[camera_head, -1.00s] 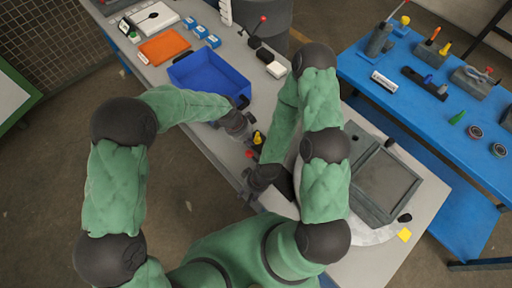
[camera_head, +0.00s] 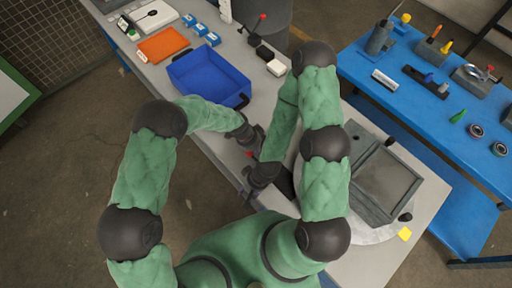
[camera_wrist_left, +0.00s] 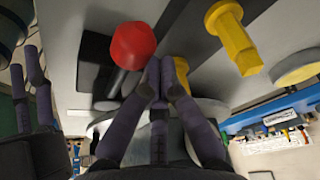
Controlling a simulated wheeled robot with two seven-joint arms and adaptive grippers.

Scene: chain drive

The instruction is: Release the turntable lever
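The lever's red knob (camera_wrist_left: 133,45) is large in the left wrist view, on a dark stem over a dark base. In the head view the red knob (camera_head: 250,154) shows as a small spot between my two grippers. My left gripper (camera_head: 258,140) is low over the bench edge. In the left wrist view its fingertips (camera_wrist_left: 160,72) meet just right of the knob, with nothing seen between them. Whether they touch the knob I cannot tell. My right gripper (camera_head: 250,188) is just below the knob; its finger opening is unclear. The pale round turntable (camera_head: 378,236) is partly hidden by my right arm.
A grey case (camera_head: 388,182) sits on the turntable. A yellow bolt-like part (camera_wrist_left: 233,38) stands right of the knob in the left wrist view. A blue bin (camera_head: 208,78) and an orange tray (camera_head: 163,45) lie farther up the bench. A blue table (camera_head: 450,125) holds tools at right.

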